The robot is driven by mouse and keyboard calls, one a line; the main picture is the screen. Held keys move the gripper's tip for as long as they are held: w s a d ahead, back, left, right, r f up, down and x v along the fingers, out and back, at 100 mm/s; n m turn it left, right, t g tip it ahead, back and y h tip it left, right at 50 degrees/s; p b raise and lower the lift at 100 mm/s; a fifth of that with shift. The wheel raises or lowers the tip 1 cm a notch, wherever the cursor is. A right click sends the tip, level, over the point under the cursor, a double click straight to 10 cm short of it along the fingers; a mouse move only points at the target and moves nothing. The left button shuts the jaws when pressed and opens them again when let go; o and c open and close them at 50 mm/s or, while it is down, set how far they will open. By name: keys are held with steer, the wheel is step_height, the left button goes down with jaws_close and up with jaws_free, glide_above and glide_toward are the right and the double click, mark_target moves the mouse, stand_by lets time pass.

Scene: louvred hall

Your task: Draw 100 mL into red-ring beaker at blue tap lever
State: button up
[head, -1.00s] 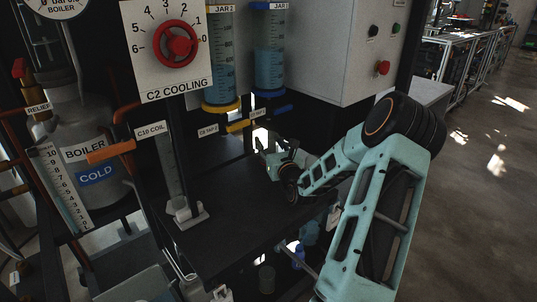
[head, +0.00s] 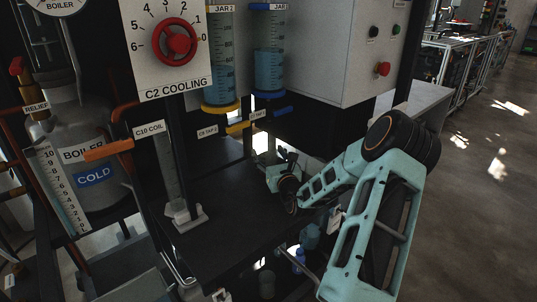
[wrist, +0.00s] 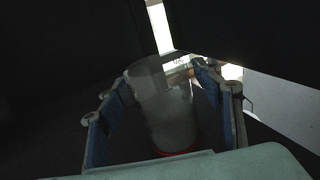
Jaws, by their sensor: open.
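The clear beaker (wrist: 165,108) stands between the two fingers of my gripper (wrist: 163,92) in the wrist view, with a red ring (wrist: 178,152) near its base. The fingers, lined with blue pads, are open on either side of it. In the head view my gripper (head: 272,167) is low over the dark shelf, below the taps; the beaker is hard to make out there. The blue tap lever (head: 283,110) sits under the blue-rimmed jar (head: 269,55), above and behind my gripper. The jar holds blue liquid.
A yellow tap lever (head: 238,127) is left of the blue one, under Jar 2 (head: 220,60). The coil stand (head: 187,215) rises from the shelf (head: 235,215) at left. A grey cabinet (head: 335,50) overhangs at right. The shelf's middle is clear.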

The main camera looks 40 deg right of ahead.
steer(key=shift+r, duration=0.15)
steer(key=shift+s+a, duration=0.1)
steer(key=shift+s, duration=0.25)
steer(key=p+v, duration=0.3)
steer(key=v, duration=0.8)
steer(key=shift+s+a, duration=0.1)
steer(key=shift+s, duration=0.05)
steer(key=shift+c, duration=0.2)
